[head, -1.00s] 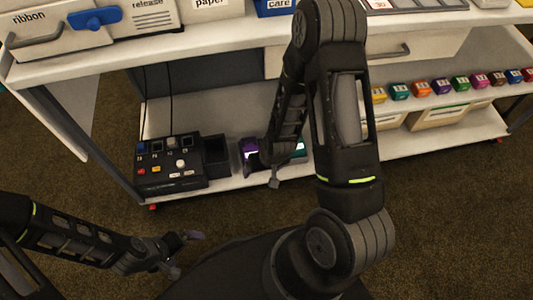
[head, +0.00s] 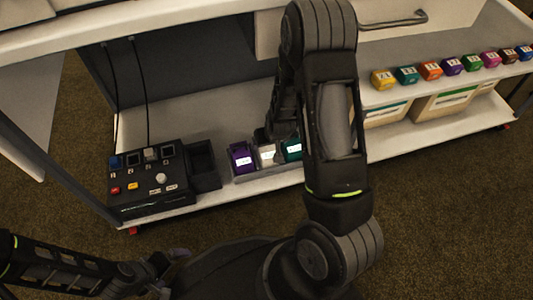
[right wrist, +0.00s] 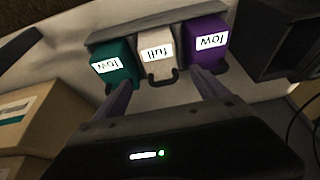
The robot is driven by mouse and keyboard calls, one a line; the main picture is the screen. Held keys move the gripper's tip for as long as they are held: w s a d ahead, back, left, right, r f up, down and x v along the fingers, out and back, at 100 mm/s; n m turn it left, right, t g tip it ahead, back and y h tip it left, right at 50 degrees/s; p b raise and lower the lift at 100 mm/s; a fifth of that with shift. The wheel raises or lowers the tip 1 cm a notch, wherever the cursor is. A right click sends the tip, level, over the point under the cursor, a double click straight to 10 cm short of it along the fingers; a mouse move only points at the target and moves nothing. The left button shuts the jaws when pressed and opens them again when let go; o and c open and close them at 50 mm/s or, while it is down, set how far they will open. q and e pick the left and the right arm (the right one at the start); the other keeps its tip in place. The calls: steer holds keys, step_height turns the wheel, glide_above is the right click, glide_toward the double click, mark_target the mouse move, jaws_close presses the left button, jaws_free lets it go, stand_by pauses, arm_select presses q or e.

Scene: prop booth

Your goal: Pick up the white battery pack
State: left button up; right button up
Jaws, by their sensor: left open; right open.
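The white battery pack (head: 266,153), labelled "full", stands in a grey holder (head: 262,175) on the lower shelf, between a purple pack (head: 242,158) and a teal pack (head: 291,149). In the right wrist view the white pack (right wrist: 156,52) sits upside down in the picture, its dark handle towards me. My right gripper (right wrist: 162,80) is open and empty, its fingers spread to either side of the white pack's near end. In the head view my right arm hides most of that gripper. My left gripper (head: 170,268) is open and empty at the lower left, away from the shelf.
A black control box (head: 150,180) with buttons and an empty dark bin (head: 203,165) stand left of the packs. Several coloured small blocks (head: 430,70) line a ledge at right, above storage boxes (head: 445,100). The shelf above overhangs the packs.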

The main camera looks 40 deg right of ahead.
mark_target(267, 148)
steer(key=shift+w+f, duration=0.25)
steer(key=shift+f, duration=0.4)
steer(key=b+x, duration=0.2)
steer(key=x, duration=0.1)
steer(key=b+x, duration=0.1)
steer(key=shift+s+f, duration=0.15)
steer(key=shift+f, duration=0.2)
steer(key=shift+w+f+b, duration=0.25)
steer(key=shift+f+b, duration=0.1)
jaws_close()
stand_by(0.5)
steer(key=shift+r, duration=0.1)
